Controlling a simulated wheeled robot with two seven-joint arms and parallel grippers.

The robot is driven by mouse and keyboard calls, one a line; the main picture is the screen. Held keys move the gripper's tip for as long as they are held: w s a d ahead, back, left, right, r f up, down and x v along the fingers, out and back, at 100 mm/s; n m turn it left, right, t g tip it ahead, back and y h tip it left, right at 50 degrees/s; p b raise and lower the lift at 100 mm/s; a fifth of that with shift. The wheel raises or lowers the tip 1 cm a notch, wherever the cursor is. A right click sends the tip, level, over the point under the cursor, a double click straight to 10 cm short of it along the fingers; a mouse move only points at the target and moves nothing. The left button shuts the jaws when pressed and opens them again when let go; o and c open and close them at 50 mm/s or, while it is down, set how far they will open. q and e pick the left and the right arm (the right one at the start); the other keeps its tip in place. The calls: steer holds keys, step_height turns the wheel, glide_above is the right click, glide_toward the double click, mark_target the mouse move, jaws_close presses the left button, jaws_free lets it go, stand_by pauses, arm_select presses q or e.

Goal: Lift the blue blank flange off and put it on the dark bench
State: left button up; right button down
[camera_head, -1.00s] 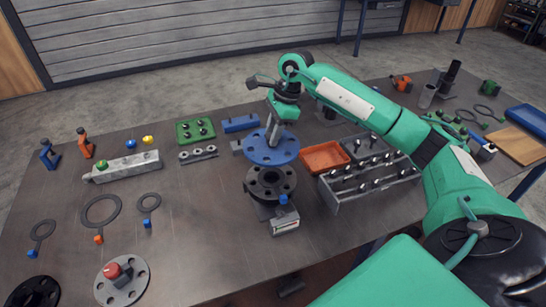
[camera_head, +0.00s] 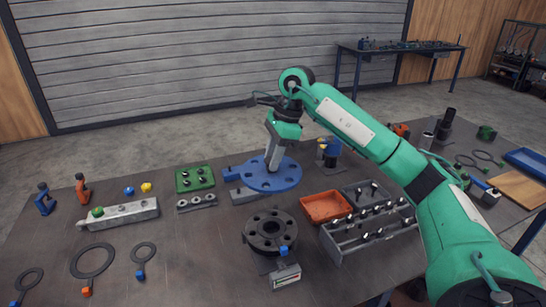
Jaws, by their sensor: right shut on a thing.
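The blue blank flange (camera_head: 268,176), a round plate with holes near its rim, hangs level above the dark bench (camera_head: 190,262). My right gripper (camera_head: 272,163) reaches down to its middle and is shut on it; the fingertips are hard to make out. The dark pipe flange (camera_head: 268,230) stands in front of it on its support, its top face and bolt holes bare. The blue flange is behind and apart from it, partly over a blue block and a grey block. My left gripper is not in view.
An orange tray (camera_head: 326,207) and a grey bolt rack (camera_head: 372,230) stand right of the pipe. Ring gaskets (camera_head: 92,260) lie front left. Bare bench lies left of the pipe.

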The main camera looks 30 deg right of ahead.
steer(key=shift+r+p, duration=1.55)
steer(key=shift+r, duration=1)
